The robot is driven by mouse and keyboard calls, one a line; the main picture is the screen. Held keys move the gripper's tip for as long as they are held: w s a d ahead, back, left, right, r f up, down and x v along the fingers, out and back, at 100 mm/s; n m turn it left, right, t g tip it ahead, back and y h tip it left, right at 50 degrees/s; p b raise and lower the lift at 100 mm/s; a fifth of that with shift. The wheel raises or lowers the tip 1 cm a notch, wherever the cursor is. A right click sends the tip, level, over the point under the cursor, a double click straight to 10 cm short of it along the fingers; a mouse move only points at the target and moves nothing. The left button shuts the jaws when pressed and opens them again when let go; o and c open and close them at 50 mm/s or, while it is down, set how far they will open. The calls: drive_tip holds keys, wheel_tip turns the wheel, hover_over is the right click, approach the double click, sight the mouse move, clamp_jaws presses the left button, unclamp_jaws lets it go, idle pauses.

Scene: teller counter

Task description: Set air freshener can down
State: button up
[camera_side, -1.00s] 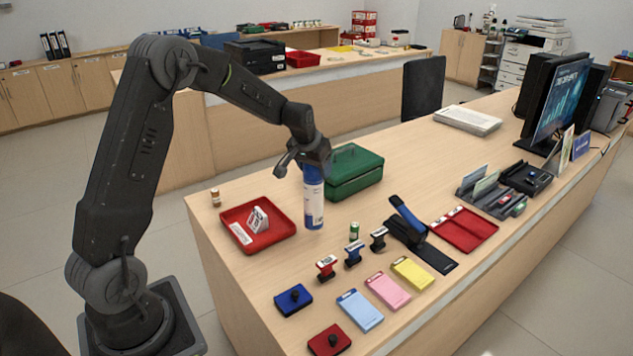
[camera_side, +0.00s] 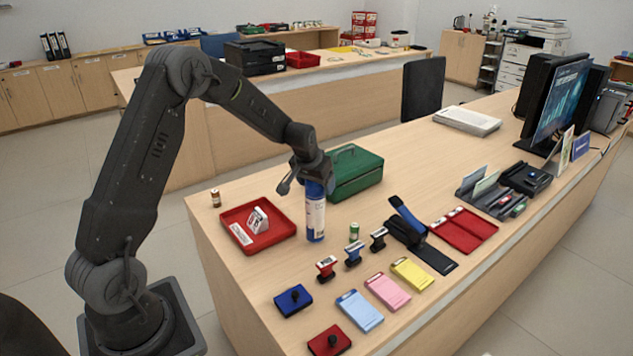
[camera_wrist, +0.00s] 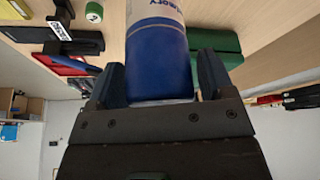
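The air freshener can (camera_side: 315,215) is white with a blue top and stands upright below my gripper (camera_side: 316,183) in the side view. In the wrist view the blue part of the can (camera_wrist: 158,58) fills the space between the two fingers of my gripper (camera_wrist: 160,72), which is shut on it. The can's base is at or very near the counter top (camera_side: 240,290); I cannot tell whether it touches.
A red tray (camera_side: 275,238) holding a white card box is left of the can, and a green cash box (camera_side: 355,175) is behind it.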

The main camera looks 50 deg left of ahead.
drive_tip(key=shift+o, duration=0.8)
drive_tip(key=shift+r, duration=0.25)
drive_tip(key=v, duration=1.2)
drive_tip(key=s+d+r+m+t, duration=0.1)
drive_tip(key=s+d+r, duration=0.3)
drive_tip(key=s+d, duration=0.2)
drive_tip(key=s+d+r+m, duration=0.1)
drive_tip(key=s+d+r, duration=0.2)
drive_tip(key=s+d, duration=0.25)
drive_tip(key=s+d+m+h, duration=0.1)
drive_tip(key=s+d, duration=0.3)
drive_tip(key=s, duration=0.3)
drive_tip(key=s+d+m, duration=0.1)
drive_tip(key=s+d, duration=0.3)
drive_tip(key=s, duration=0.3)
drive_tip(key=shift+f+h, duration=0.35)
drive_tip(key=shift+h, duration=0.05)
